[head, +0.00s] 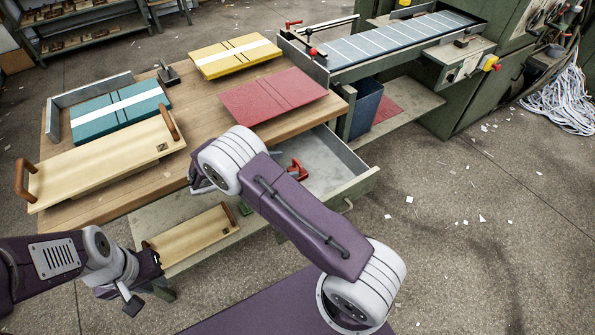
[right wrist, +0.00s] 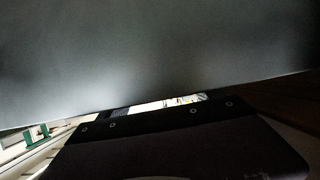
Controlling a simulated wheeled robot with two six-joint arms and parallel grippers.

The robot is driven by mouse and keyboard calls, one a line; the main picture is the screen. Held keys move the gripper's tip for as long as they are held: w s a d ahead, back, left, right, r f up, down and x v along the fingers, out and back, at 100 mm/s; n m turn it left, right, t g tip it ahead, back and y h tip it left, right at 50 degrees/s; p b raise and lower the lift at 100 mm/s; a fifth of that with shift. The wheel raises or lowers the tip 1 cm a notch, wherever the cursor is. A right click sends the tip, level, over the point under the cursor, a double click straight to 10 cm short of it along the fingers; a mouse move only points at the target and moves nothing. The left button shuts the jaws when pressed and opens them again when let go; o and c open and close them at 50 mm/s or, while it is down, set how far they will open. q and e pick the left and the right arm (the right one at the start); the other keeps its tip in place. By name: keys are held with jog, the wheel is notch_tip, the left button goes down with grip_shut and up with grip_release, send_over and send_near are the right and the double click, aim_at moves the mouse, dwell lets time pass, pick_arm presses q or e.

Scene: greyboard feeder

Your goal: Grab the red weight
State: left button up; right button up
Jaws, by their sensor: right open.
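The red weight (head: 298,168), a small red piece, lies in the open grey drawer (head: 345,174) under the worktable. My right arm hides part of the drawer. My right gripper (head: 200,178) is left of the weight, over the table's front edge, mostly hidden behind its own wrist. It is open, and I see nothing held in it. The right wrist view shows a large dark grey surface very close, and the weight cannot be made out there. My left gripper (head: 134,297) is low at the lower left, away from the weight; its jaw opening is unclear.
The wooden table (head: 190,155) carries a wooden tray with handles (head: 105,165), teal boards (head: 120,110), yellow boards (head: 235,55) and red boards (head: 270,95). A lower shelf holds another wooden tray (head: 195,235). A feeder conveyor (head: 400,38) stands behind.

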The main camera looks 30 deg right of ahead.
jog(key=x, duration=0.3)
jog(key=shift+d+f, duration=0.15)
jog(key=shift+d, duration=0.2)
grip_shut()
pick_arm(q)
jog(key=shift+f, duration=0.1)
pick_arm(e)
jog(key=shift+w+r, duration=0.1)
jog(key=shift+r, duration=0.45)
jog(key=r, duration=0.4)
jog(key=shift+s+d+p, duration=0.2)
jog(key=shift+d+p, duration=0.15)
jog(key=shift+d, duration=0.05)
pick_arm(q)
jog(key=shift+r, duration=0.6)
grip_shut()
pick_arm(e)
jog(key=s+d+r, duration=0.3)
jog(key=d+r, duration=0.3)
jog(key=d, duration=0.4)
jog(key=shift+d, duration=0.15)
